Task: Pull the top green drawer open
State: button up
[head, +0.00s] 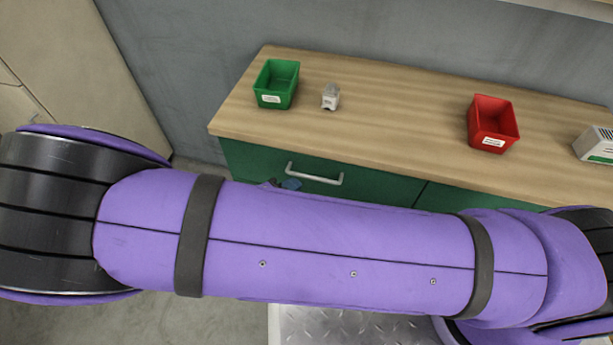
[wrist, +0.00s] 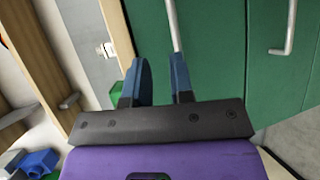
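The top green drawer (head: 250,160) is the front just under the wooden counter, and it looks shut. Its pale bar handle (head: 315,178) shows above my purple arm in the head view. In the wrist view this handle (wrist: 173,25) runs down from the top edge to the tip of my right finger, which hides its lower end. My gripper (wrist: 160,85) has two blue fingers, open with an empty gap between them. I cannot tell whether a finger touches the handle. In the head view only bits of the gripper (head: 285,184) show, close to the handle's left end.
On the counter (head: 380,125) stand a green bin (head: 275,98), a small grey-white item (head: 330,98), a red bin (head: 491,138) and a white box (head: 596,145). A lower drawer handle (wrist: 290,28) shows in the wrist view. My arm hides much of the cabinet front.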

jog(key=w+d+f, duration=0.1)
jog(key=w+d, duration=0.1)
jog(key=w+d+f+n+t, duration=0.1)
jog(key=w+f, duration=0.1)
jog(key=w+d+f+t, duration=0.1)
jog(key=w+d, duration=0.1)
jog(key=w, duration=0.1)
jog(key=shift+d+f+n+y, duration=0.3)
dwell(0.3)
grip_shut()
